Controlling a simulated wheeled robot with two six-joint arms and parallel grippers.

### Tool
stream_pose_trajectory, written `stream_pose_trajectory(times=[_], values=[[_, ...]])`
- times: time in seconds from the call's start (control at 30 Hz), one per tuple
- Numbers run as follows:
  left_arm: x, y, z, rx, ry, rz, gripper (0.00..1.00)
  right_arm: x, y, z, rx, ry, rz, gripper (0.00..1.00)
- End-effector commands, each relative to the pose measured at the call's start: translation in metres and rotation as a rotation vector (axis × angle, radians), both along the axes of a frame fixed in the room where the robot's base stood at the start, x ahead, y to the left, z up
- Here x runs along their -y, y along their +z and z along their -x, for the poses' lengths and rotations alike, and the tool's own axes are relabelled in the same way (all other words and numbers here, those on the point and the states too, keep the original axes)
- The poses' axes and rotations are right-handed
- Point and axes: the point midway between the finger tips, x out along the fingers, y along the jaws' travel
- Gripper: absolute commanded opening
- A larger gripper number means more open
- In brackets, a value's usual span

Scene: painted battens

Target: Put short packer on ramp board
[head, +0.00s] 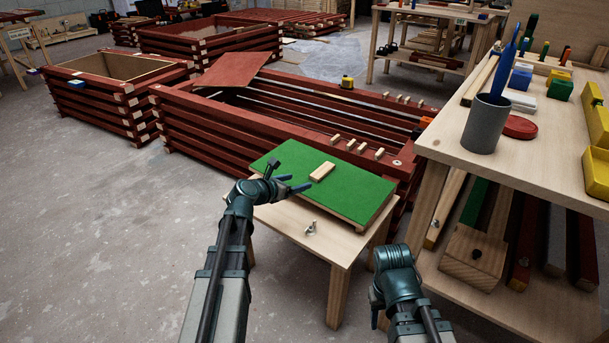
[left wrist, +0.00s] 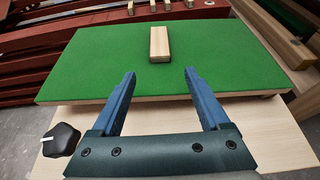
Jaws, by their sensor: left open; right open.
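The short packer is a small pale wooden block (head: 322,171) lying flat on the green-topped ramp board (head: 352,193). The board rests on a small wooden table. In the left wrist view the block (left wrist: 160,44) lies near the middle of the green board (left wrist: 90,72), beyond my fingertips and apart from them. My left gripper (head: 298,184) is open and empty over the board's near left part; its two blue fingers (left wrist: 158,75) point toward the block. My right gripper (head: 377,312) is low at the right of the small table, its fingers mostly hidden by the wrist.
A workbench (head: 450,140) with a grey cup (head: 487,124) stands at right. Floor at left is clear.

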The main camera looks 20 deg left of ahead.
Motion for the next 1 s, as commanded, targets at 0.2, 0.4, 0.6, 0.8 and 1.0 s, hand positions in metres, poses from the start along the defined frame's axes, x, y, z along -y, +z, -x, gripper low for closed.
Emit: stream_pose_trajectory(times=[0.2, 0.4, 0.6, 0.8, 1.0], values=[[-0.008, 0.012, 0.024, 0.001, 0.001, 0.001, 0.79, 0.000, 0.012, 0.000, -0.001, 0.000, 0.000, 0.50], [-0.011, 0.013, 0.029, 0.000, 0.000, 0.000, 0.79, 0.000, 0.013, 0.000, -0.001, 0.000, 0.000, 0.50], [-0.011, 0.013, 0.029, 0.000, 0.000, 0.000, 0.79, 0.000, 0.012, 0.000, -0.001, 0.000, 0.000, 0.50], [-0.009, 0.013, 0.029, 0.000, -0.004, -0.005, 0.79, 0.000, 0.013, 0.000, -0.001, 0.000, 0.000, 0.50], [0.050, 0.005, 0.048, -0.009, -0.259, -0.285, 0.79, 0.000, 0.030, 0.000, -0.001, 0.002, 0.000, 0.50]])
